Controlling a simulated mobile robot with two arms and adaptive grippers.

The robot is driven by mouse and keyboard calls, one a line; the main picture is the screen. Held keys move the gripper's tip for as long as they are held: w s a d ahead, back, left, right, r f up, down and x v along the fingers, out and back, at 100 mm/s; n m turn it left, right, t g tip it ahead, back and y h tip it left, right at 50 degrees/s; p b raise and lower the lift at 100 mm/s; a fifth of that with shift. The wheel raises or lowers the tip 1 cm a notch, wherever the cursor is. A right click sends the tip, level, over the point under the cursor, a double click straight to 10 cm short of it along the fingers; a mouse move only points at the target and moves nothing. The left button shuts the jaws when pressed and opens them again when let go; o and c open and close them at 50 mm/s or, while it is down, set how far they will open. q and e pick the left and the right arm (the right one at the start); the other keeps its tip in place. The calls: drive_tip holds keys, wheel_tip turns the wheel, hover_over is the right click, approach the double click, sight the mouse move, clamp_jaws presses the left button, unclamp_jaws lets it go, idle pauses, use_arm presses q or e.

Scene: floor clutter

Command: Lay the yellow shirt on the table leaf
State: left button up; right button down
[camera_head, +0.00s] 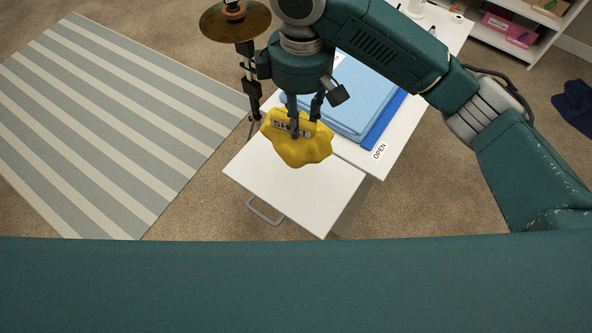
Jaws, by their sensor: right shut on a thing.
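The yellow shirt (303,151) is a crumpled bundle with dark lettering, partly covered by a label and my fingers. My right gripper (301,117) points down and is shut on its upper part. The shirt is over the far part of a white flat panel (290,196), which appears to be the table leaf and has a grey handle at its front. I cannot tell whether the shirt touches it. My left gripper is not in view.
A blue folded stack (352,100) lies on the white table (408,126), near an "OPEN" label (379,151). A stand with a brass disc (232,22) rises close to my gripper's left. A striped rug (105,120) lies left; a shelf (505,42) stands back right.

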wheel_tip(320, 180, down, 5)
drive_tip(key=shift+w+d+f, duration=0.1)
drive_tip(key=shift+d, duration=0.05)
wheel_tip(320, 180, down, 12)
drive_tip(key=shift+r+p, duration=0.2)
drive_tip(key=shift+p, duration=0.35)
drive_tip(key=shift+f, duration=0.15)
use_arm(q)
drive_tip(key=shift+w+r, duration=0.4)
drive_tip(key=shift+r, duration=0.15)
use_arm(e)
drive_tip(key=shift+f, duration=0.15)
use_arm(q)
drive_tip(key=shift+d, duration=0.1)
use_arm(e)
drive_tip(key=c, duration=1.4)
unclamp_jaws()
